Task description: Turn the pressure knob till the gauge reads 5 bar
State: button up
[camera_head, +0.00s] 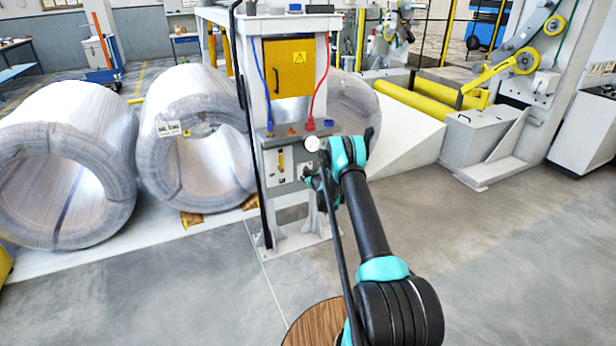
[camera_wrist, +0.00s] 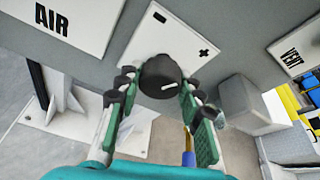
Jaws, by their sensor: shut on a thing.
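The pressure knob (camera_wrist: 160,77) is black with a white pointer line and sits on a white plate (camera_wrist: 140,40) marked plus and minus. In the wrist view the two green-padded fingers of my gripper (camera_wrist: 159,92) are on either side of the knob, shut on it. In the head view my gripper (camera_head: 313,179) is at the front of the grey control panel, and my arm hides the knob. The round white gauge (camera_head: 312,144) is on the panel's upper edge, just above my gripper. Its needle is too small to read.
A panel plate marked AIR (camera_wrist: 52,18) is beside the knob, and another label (camera_wrist: 297,54) is on the other side. A yellow handle (camera_head: 281,163) is on the panel. Blue and red hoses rise above it.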

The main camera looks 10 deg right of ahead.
jog(key=m+y, duration=0.2)
jog(key=m, duration=0.1)
jog(key=shift+f+g, duration=0.1)
jog(key=shift+g, duration=0.3)
jog(key=m+y, duration=0.1)
jog(key=m, duration=0.2)
jog(key=shift+a+y, duration=0.1)
jog(key=shift+y, duration=0.3)
jog(key=o, duration=1.2)
jog(key=shift+c, duration=0.2)
jog(key=v, duration=1.2)
